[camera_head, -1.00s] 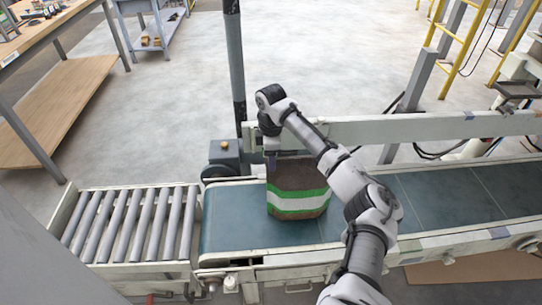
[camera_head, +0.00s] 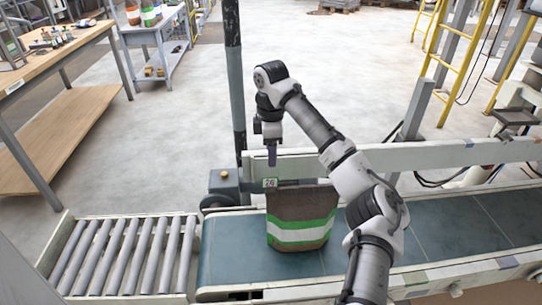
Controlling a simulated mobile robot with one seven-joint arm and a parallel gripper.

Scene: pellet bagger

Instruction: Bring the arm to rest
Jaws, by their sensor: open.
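My arm reaches from the lower right over the conveyor and bends down at its wrist. My gripper (camera_head: 272,163) points down, just above the far left corner of a brown bag with green and white bands (camera_head: 300,236). It is open, and nothing shows held in it. A gap seems to separate it from the bag. The bag stands upright on the blue-green conveyor belt (camera_head: 232,252).
A roller section (camera_head: 125,255) adjoins the belt at left. A dark post (camera_head: 236,90) and a pale side rail (camera_head: 440,153) stand behind the belt. A small tag (camera_head: 269,183) shows beside the bag's top. A wooden workbench (camera_head: 60,45) is at upper left; open floor lies beyond.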

